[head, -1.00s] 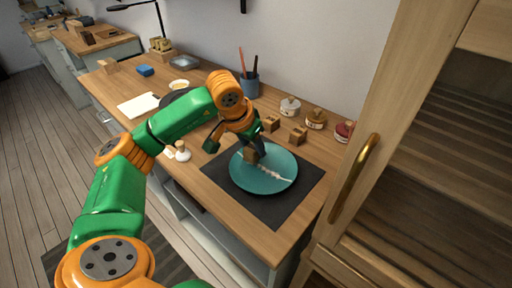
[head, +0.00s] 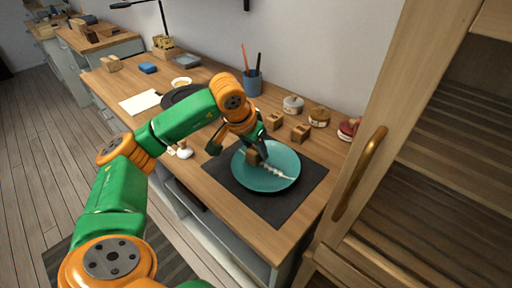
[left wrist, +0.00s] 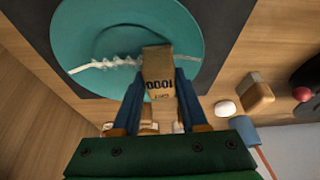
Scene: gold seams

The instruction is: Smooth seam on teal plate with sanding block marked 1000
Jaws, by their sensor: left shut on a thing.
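The teal plate (head: 274,181) lies on a dark mat (head: 309,192) at the front of the workbench. A pale, rough seam (left wrist: 104,64) crosses the plate, and in the left wrist view part of it is hidden behind the block. My left gripper (head: 259,146) is shut on the brown sanding block marked 1000 (left wrist: 158,68). The block (head: 252,155) is over the plate at the seam's left end in the head view; whether it touches the seam I cannot tell. My right gripper is not in view.
A blue cup with brushes (head: 252,82) stands at the back. A wooden cabinet with a brass handle (head: 360,174) closes off the right side.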

